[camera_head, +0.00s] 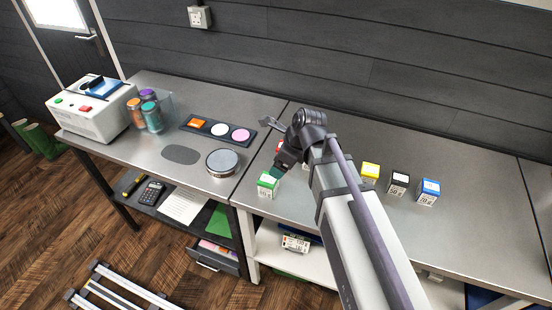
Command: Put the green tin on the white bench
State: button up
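The green tin (267,187) is a small box-shaped tin with a green top and a white label, near the left front corner of the right-hand bench. This white-framed bench (460,236) has a grey metal top and a white lower shelf. My gripper (277,171) reaches down from the arm just above and behind the tin. Its fingers are small and dark here, and I cannot tell whether they touch the tin or are open or shut. I also cannot tell whether the tin rests on the top or is slightly raised.
A yellow tin (370,172), a black tin (398,184) and a blue tin (428,192) stand to the right of my arm. A red tin (279,147) is partly hidden. The dark-framed left bench holds a white machine (95,112), jars (150,115) and a round dish (222,163).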

jog(key=s+d+f+n+g+h, duration=0.1)
jog(key=s+d+n, duration=0.4)
jog(key=n, duration=0.6)
jog(key=s+d+f+n+h, duration=0.1)
jog(key=s+d+n+h, duration=0.2)
jog(key=n, duration=0.8)
jog(key=s+d+b, duration=0.1)
jog(key=s+d, duration=0.1)
jog(key=d, duration=0.2)
jog(key=shift+d+n+g, duration=0.25)
jog(key=shift+n+g, duration=0.15)
